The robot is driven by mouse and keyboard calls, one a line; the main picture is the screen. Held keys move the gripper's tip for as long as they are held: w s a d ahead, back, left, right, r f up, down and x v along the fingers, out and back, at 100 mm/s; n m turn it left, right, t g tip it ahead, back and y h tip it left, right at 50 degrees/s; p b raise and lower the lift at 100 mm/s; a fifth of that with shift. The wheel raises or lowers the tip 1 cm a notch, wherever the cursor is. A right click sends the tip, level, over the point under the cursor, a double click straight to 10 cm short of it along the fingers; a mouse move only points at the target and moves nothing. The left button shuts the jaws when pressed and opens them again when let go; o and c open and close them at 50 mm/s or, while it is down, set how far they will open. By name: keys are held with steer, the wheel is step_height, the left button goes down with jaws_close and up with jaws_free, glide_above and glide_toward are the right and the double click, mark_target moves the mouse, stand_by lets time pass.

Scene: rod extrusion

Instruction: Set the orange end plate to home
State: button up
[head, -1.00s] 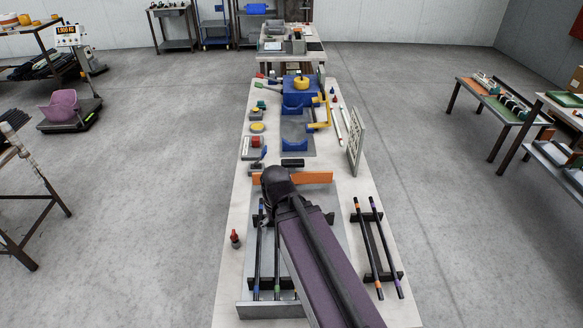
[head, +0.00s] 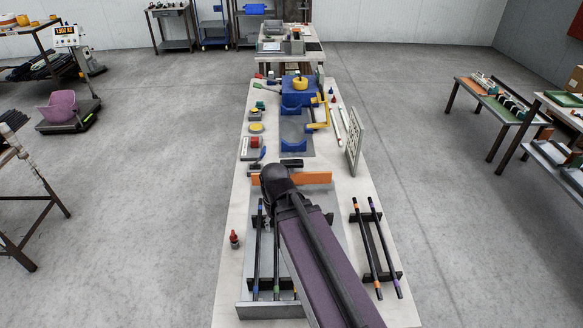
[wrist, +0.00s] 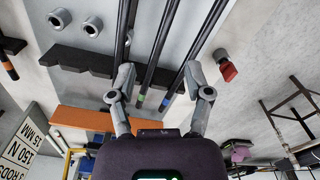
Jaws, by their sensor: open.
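The orange end plate (head: 318,178) stands upright across the bench at the far end of the grey rod tray (head: 243,311). My arm hides part of its middle. In the wrist view the orange end plate (wrist: 82,120) lies left of my gripper. My gripper (wrist: 158,72) is open, its two fingers spread, and it holds nothing. Dark rods (wrist: 156,50) with coloured bands show between and beyond the fingers. I cannot tell how far the fingers are from the rods. In the head view my arm hides the gripper.
Two more banded rods (head: 385,245) lie on black supports to the right of the tray. Beyond the plate are a blue fixture (head: 294,146) and a white sign board (head: 354,150).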

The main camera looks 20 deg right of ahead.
steer(key=w+d+r+n+p, duration=0.2)
steer(key=w+d+r+n, duration=0.1)
steer(key=w, duration=0.4)
steer(key=w+d+r+n+p, duration=0.2)
steer(key=w+d+n+p, duration=0.15)
steer(key=w, duration=0.45)
step_height(320, 180, up, 4)
steer(key=n+p, duration=0.4)
steer(key=n, duration=0.4)
glide_above(292, 161)
steer(key=shift+s+r+m+b, duration=0.1)
steer(key=shift+m+b, duration=0.15)
steer(key=shift+b, duration=0.05)
steer(key=shift+a, duration=0.1)
step_height(292, 161, down, 14)
steer(key=b, duration=1.3)
steer(key=shift+r+b, duration=0.1)
steer(key=shift+b, duration=0.3)
